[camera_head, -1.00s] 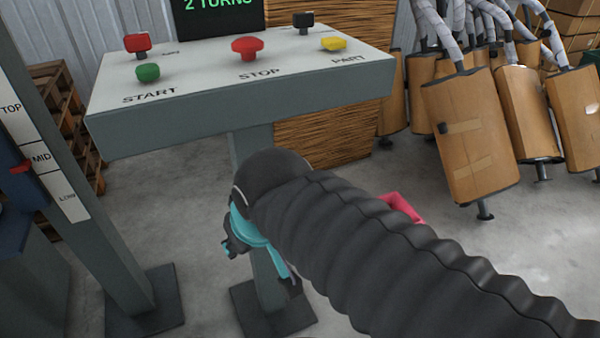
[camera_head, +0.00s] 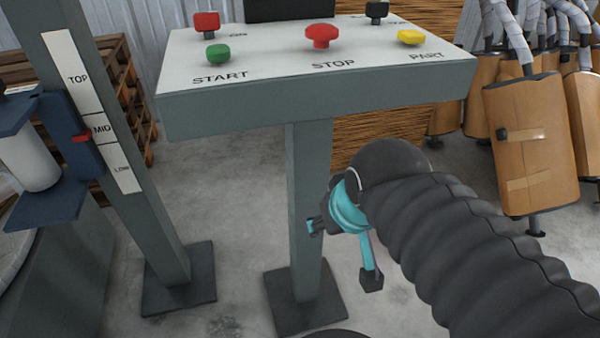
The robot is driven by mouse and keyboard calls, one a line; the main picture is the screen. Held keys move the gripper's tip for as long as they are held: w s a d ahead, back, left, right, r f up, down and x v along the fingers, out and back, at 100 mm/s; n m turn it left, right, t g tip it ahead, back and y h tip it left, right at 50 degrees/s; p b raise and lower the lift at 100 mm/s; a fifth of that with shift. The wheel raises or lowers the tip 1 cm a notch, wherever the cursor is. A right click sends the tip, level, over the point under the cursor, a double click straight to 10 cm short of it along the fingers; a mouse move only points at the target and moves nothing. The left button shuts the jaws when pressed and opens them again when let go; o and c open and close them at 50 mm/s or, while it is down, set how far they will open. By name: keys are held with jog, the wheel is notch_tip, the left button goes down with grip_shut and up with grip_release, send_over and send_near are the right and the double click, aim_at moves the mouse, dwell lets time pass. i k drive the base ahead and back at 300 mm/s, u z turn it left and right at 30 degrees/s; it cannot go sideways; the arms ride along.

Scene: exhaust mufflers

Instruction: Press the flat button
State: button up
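A slanted pale console (camera_head: 250,92) on a grey post carries the buttons. A green button (camera_head: 218,54) sits above the word START, a red mushroom-shaped button (camera_head: 322,36) above STOP, and a low yellow button (camera_head: 411,37) above PART. A red square-topped control (camera_head: 206,22) and a black one (camera_head: 376,12) stand behind them. My gripper (camera_head: 368,272), teal and dark, hangs below the console's front edge, beside its post and clear of all the buttons. My dark ribbed arm hides part of it, and its finger opening is unclear.
A post with a TOP, MID, LOW scale (camera_head: 92,95) and a red pointer stands at left, with a blue bracket around a pale cylinder (camera_head: 30,160). Wooden pallets (camera_head: 125,90) are behind. Brown mufflers (camera_head: 530,145) hang at right. Floor is open between the posts.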

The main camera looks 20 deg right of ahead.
aim_at(219, 52)
jog(key=u, duration=0.5)
jog(key=k, duration=0.85)
jog(key=z, duration=0.5)
